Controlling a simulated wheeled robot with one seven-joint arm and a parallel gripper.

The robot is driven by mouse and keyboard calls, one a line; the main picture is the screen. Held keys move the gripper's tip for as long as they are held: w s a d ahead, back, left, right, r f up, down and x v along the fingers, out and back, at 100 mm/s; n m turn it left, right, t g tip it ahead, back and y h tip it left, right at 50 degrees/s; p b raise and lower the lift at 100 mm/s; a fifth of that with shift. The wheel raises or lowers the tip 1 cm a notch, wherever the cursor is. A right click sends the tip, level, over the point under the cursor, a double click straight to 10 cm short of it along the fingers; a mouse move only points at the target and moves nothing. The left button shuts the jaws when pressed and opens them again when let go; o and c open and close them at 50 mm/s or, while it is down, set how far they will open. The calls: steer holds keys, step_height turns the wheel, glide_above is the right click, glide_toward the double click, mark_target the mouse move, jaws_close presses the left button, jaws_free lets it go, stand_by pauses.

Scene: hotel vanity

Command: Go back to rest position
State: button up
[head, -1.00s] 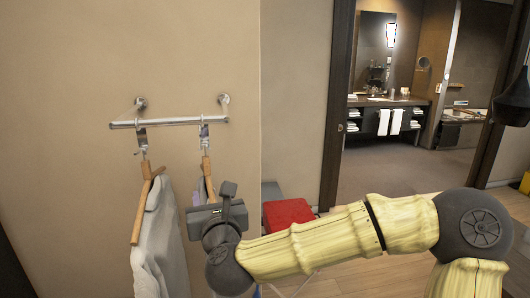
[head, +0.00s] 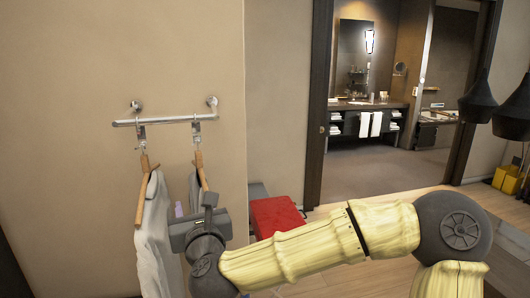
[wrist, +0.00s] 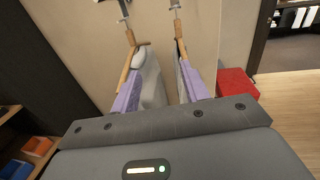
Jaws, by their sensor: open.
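My gripper (head: 200,228) is dark grey and hangs at the end of my arm, low in the head view, in front of the hanging clothes. Its fingers are hard to make out, and I see nothing held in it. Two wooden hangers hang by metal clips from a wall rail (head: 165,121). The left hanger (head: 142,190) carries a pale grey garment (head: 155,240). The right hanger (head: 199,172) carries a garment partly hidden behind my gripper.
A red box-like thing (head: 276,217) sits right of the wall corner, beyond my arm. A doorway behind opens to a vanity (head: 365,105) with towels. Dark lamps (head: 478,100) hang at the right. An orange item (wrist: 12,168) lies on a shelf at the wrist view's lower left.

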steer(key=s+d+f+n+g, duration=0.1)
steer(key=d+f+n+g, duration=0.25)
steer(key=f+n, duration=0.65)
steer(key=d+f+n+g, duration=0.2)
steer(key=f+n+g, duration=0.2)
steer(key=f+n, duration=0.6)
steer(key=s+d+f+n+g+h, duration=0.3)
steer(key=s+d+n, duration=0.2)
steer(key=d, duration=0.7)
steer(key=s+d+f+n+g+h, duration=0.3)
steer(key=s+d+n, duration=0.3)
steer(key=s+d, duration=0.3)
steer(key=d, duration=0.3)
steer(key=shift+s+d+h, duration=0.15)
steer(key=shift+d+h, duration=0.15)
steer(key=shift+h, duration=0.1)
steer(key=shift+w+a+g, duration=0.1)
steer(key=shift+w+g, duration=0.15)
steer(key=shift+s, duration=0.15)
